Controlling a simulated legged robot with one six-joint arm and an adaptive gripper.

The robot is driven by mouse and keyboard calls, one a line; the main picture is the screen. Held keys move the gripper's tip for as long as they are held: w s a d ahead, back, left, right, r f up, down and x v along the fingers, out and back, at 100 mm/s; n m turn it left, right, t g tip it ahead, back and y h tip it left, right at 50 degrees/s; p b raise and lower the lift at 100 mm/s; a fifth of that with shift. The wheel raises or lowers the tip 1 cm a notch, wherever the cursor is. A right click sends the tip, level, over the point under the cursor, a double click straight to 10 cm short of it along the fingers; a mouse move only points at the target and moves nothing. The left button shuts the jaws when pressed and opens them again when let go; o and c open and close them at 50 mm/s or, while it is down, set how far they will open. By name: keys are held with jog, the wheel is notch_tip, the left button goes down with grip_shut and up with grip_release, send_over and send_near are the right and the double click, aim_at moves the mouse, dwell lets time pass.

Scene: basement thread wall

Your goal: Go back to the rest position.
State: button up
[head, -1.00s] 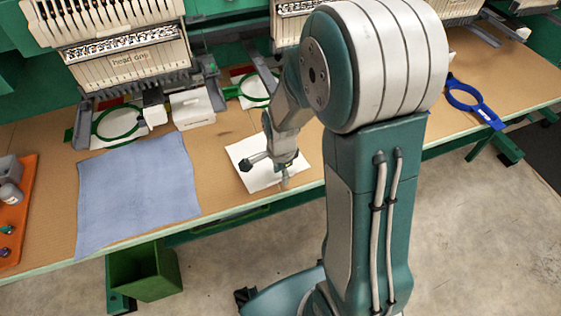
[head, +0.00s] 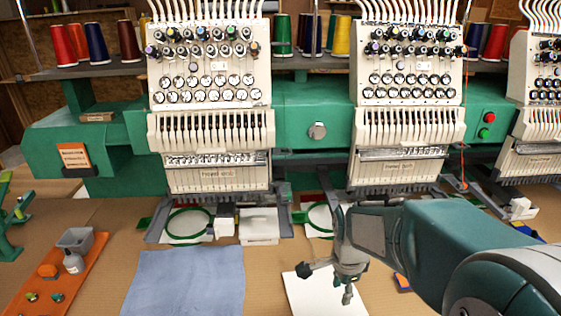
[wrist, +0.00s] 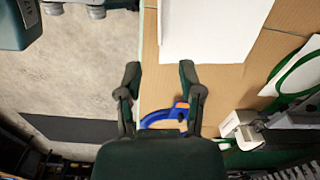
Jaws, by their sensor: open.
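My gripper (head: 327,284) is open and empty in the head view, above the white sheet (head: 318,302) on the brown worktable. My arm reaches in from the lower right. In the wrist view, the two dark fingers of my gripper (wrist: 160,72) are spread apart with nothing between them. I cannot tell the exact height of the fingers above the table.
A blue cloth (head: 186,282) lies left of the sheet. An orange tray (head: 62,282) with a grey bin and a small bottle is at far left. Embroidery heads (head: 212,140) with green hoops (head: 188,223) line the back. Open floor (wrist: 70,85) shows in the wrist view.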

jog(key=s+a+r+n+t, duration=0.1)
jog(key=s+r+n+t, duration=0.4)
jog(key=s+r+n, duration=0.7)
jog(key=s+n, duration=0.1)
jog(key=n, duration=0.2)
jog(key=shift+s+n, duration=0.2)
jog(key=shift+n, duration=0.2)
